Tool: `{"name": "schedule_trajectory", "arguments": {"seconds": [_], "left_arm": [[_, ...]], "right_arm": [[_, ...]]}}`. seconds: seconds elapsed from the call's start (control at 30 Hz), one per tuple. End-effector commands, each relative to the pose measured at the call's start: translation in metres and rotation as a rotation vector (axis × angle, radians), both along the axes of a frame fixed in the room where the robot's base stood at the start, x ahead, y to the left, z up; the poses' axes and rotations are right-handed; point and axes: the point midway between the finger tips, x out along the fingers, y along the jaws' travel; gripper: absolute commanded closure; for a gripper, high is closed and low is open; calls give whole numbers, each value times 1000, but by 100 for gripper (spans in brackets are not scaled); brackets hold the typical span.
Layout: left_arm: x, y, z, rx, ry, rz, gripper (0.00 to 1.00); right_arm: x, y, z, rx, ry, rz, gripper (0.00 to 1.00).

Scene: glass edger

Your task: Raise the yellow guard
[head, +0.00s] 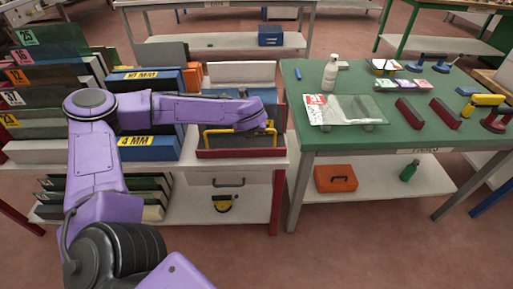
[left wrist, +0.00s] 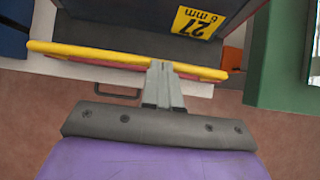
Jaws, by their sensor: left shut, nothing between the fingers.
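The yellow guard (head: 272,128) is a thin yellow bar at the front of the red-edged bay on the white bench, partly hidden by my left arm in the head view. In the left wrist view the yellow guard (left wrist: 100,54) runs across the picture. My left gripper (left wrist: 160,68) is shut, with its fingertips at the bar's near edge and nothing held between them. I cannot tell whether the tips touch the bar. In the head view the tips are hidden behind the wrist. My right gripper is not in view.
Behind the guard is a dark block with a yellow 6 mm label (left wrist: 194,22). Racks of labelled panels (head: 45,80) stand at the left. A green table (head: 400,145) with a bottle (head: 330,72) and glass pane (head: 355,110) stands at the right.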

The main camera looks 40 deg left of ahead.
Motion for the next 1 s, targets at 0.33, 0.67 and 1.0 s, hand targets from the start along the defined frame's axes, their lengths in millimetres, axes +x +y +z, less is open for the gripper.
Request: {"name": "schedule_trajectory", "arguments": {"seconds": [0.33,0.67,1.0], "left_arm": [[0,1,0,0,0,1,100],[-2,-9,3,1,-2,-8,100],[-32,-53,50,-1,-7,-20,100]], "right_arm": [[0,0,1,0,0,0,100],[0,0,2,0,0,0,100],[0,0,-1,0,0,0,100]]}}
